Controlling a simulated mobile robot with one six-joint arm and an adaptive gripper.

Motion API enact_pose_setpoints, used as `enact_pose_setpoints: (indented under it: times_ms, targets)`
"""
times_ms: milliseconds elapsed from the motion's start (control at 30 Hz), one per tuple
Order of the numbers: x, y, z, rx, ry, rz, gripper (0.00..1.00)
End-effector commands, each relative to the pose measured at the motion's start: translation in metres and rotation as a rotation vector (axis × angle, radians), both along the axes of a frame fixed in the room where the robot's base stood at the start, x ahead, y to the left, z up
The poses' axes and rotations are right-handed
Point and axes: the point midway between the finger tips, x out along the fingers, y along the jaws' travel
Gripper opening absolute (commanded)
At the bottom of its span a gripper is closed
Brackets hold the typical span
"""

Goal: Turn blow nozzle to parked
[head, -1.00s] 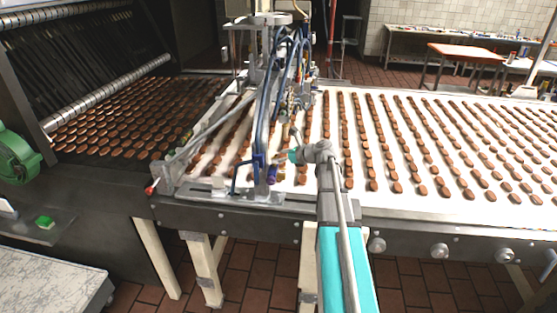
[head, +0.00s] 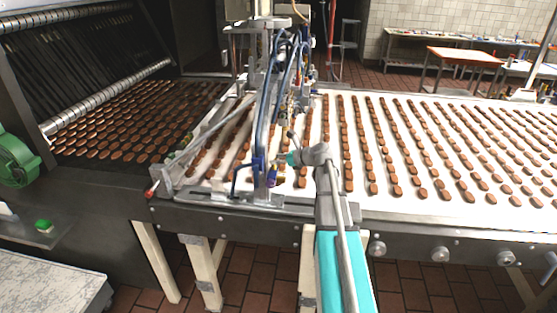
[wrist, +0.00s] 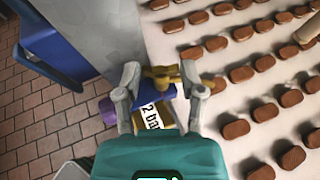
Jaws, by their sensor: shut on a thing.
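In the wrist view, the brass-coloured fitting (wrist: 162,76), which seems to be the blow nozzle, lies crosswise between the fingertips of my gripper (wrist: 160,82). My gripper is shut on it. A blue part and a label reading "2 ba" (wrist: 152,118) show just below it, between the fingers. A purple part (wrist: 108,112) is beside the left finger. In the head view my gripper (head: 284,159) is at the near edge of the machine, by its blue fitting (head: 258,163). The nozzle is too small there to tell its angle.
The white conveyor (head: 440,206) carries rows of brown biscuits to the right and left of the machine frame (head: 268,60). Blue hoses (head: 264,110) hang close to my gripper. A grey plate (wrist: 98,35) is at the upper left in the wrist view. Brick floor is in front.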

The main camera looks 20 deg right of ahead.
Motion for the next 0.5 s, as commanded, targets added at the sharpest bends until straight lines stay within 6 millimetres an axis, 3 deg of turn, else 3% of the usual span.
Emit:
enact_pose_setpoints:
  times_ms: [500]
  targets:
    - [0.0048,-0.0034,-0.0007,0.0,0.004,0.223,0.04]
